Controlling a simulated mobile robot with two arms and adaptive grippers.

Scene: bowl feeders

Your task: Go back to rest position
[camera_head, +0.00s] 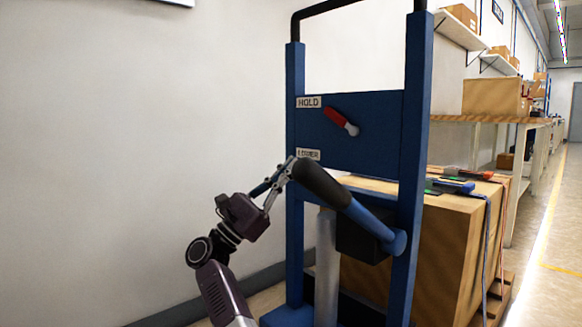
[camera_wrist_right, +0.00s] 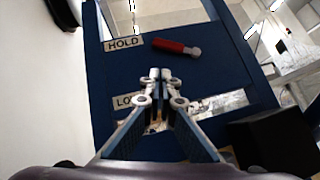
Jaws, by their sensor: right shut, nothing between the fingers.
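My right gripper (camera_head: 286,170) is in the middle of the head view, in front of a blue upright frame. It appears beside the black grip of a blue lever arm (camera_head: 362,218); whether they touch cannot be told. In the right wrist view its fingers (camera_wrist_right: 161,78) are together with nothing between them. Behind the fingertips is the blue panel (camera_head: 375,105) with a HOLD label (camera_head: 309,102), a LOWER label (camera_head: 308,154) and a red handle (camera_head: 335,117) with a pale end, tilted down to the right. My left gripper is not in view.
A wooden crate (camera_head: 450,235) stands right of the frame, with tools and cables (camera_head: 452,186) on top. Shelves and a bench with cardboard boxes (camera_head: 494,96) are behind. A bare white wall (camera_head: 130,130) is on the left. The aisle (camera_head: 555,240) at far right is clear.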

